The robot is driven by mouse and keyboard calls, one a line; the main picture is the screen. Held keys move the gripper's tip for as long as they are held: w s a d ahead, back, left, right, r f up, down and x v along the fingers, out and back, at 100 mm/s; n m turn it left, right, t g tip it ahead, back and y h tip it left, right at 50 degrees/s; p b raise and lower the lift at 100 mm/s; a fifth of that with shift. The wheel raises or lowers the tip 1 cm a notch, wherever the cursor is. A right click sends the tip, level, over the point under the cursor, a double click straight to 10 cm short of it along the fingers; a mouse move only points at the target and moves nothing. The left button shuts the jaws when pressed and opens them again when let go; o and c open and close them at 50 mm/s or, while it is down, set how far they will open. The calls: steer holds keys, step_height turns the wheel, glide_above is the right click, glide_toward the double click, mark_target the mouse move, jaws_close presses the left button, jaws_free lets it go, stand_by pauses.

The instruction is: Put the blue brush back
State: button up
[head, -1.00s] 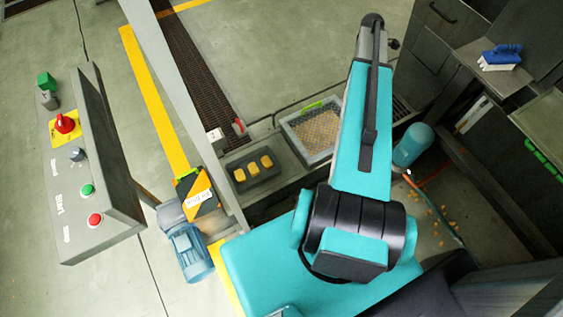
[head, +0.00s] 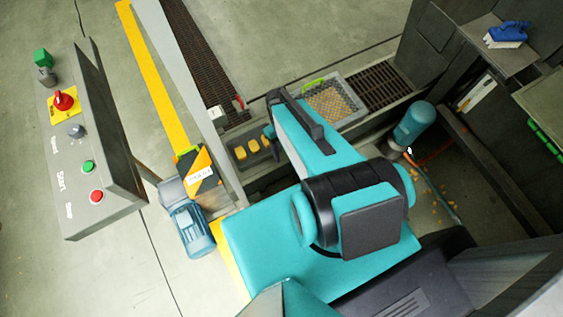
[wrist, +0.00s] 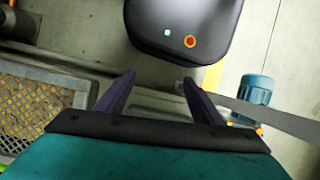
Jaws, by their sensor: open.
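The blue brush (head: 507,35), with white bristles, lies on a grey metal ledge (head: 482,27) at the upper right of the head view. It does not show in the wrist view. My gripper (wrist: 160,80) is open in the wrist view, with its two dark fingers apart and nothing between them. In the head view my arm points up and left, away from the brush, and hides most of the gripper.
A mesh basket (head: 358,105) of yellow pellets and a dark tray (head: 230,160) with yellow pieces lie near the arm's end. A control panel (head: 85,150) stands at left. A teal cylinder (head: 414,123) and spilled pellets are at right. A grated channel (head: 385,80) runs behind.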

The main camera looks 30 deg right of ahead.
steer(key=s+a+f+m+g, duration=0.1)
steer(key=s+a+f+m, duration=0.1)
steer(key=s+a, duration=0.4)
steer(key=s, duration=0.3)
steer(key=shift+s+a, duration=0.35)
steer(key=shift+f, duration=0.15)
step_height(320, 180, down, 6)
steer(key=b, duration=0.7)
steer(key=shift+s+f+g, duration=0.2)
steer(key=shift+f+g, duration=0.05)
steer(key=shift+g, duration=0.05)
steer(key=c, duration=0.6)
steer(key=shift+c, duration=0.8)
